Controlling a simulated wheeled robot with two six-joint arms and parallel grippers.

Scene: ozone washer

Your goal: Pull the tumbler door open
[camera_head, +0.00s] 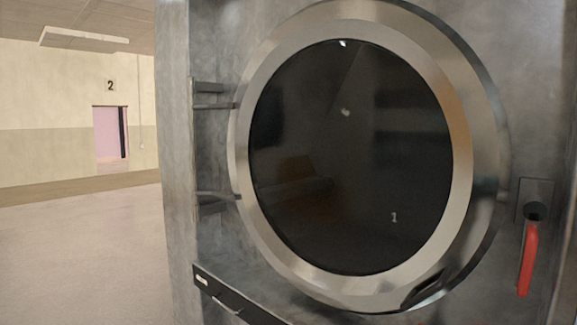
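The tumbler door (458,150) is a large round door with a broad steel ring and a dark glass pane (350,160). It looks closed against the steel front of the machine. Hinges (212,200) show on its left side. A red lever handle (528,258) hangs down from a dark square mount (535,200) to the right of the door. A dark recess or grip (424,288) shows at the ring's lower right. Neither of my grippers is in view.
A dark ledge or drawer edge (225,295) runs below the door at the lower left. Open floor (90,250) lies left of the machine. A far wall has a doorway (108,135) and a sign reading 2 (110,86).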

